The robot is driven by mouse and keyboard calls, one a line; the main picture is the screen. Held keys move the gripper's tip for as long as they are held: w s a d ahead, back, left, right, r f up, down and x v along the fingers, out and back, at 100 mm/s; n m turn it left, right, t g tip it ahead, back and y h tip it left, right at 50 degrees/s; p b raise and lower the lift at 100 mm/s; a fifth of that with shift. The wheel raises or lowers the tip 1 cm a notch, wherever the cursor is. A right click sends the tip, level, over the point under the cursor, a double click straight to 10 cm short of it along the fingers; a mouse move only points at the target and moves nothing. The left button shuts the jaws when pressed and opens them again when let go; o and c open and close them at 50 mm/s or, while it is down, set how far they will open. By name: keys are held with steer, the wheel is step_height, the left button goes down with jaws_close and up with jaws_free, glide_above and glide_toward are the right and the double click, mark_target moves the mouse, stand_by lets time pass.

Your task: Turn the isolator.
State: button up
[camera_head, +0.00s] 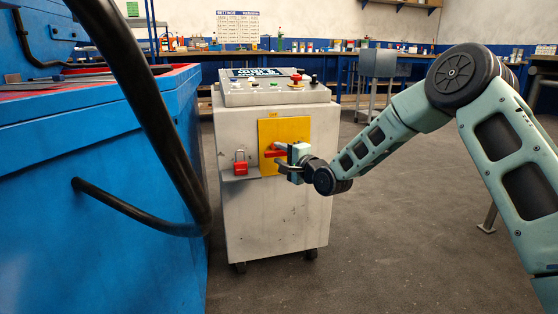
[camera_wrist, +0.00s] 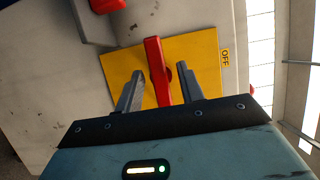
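The isolator is a red handle (camera_wrist: 157,70) on a yellow plate (camera_head: 285,133) on the front of a grey control cabinet (camera_head: 265,215). In the head view the handle (camera_head: 274,153) lies about level, pointing left. My gripper (camera_wrist: 157,90) is at the plate with its two fingers apart, one on each side of the red handle. Small gaps show between the fingers and the handle in the wrist view. An "OFF" label (camera_wrist: 225,55) sits at the plate's edge. My gripper (camera_head: 281,158) hides part of the handle in the head view.
A red padlock (camera_head: 240,167) sits on a small grey ledge left of the plate. Buttons and a red knob (camera_head: 296,77) top the cabinet. A blue machine (camera_head: 120,190) with a thick black hose (camera_head: 150,100) stands close on the left.

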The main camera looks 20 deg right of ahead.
steer(key=shift+w+a, duration=0.25)
steer(key=shift+w, duration=0.3)
jaws_close()
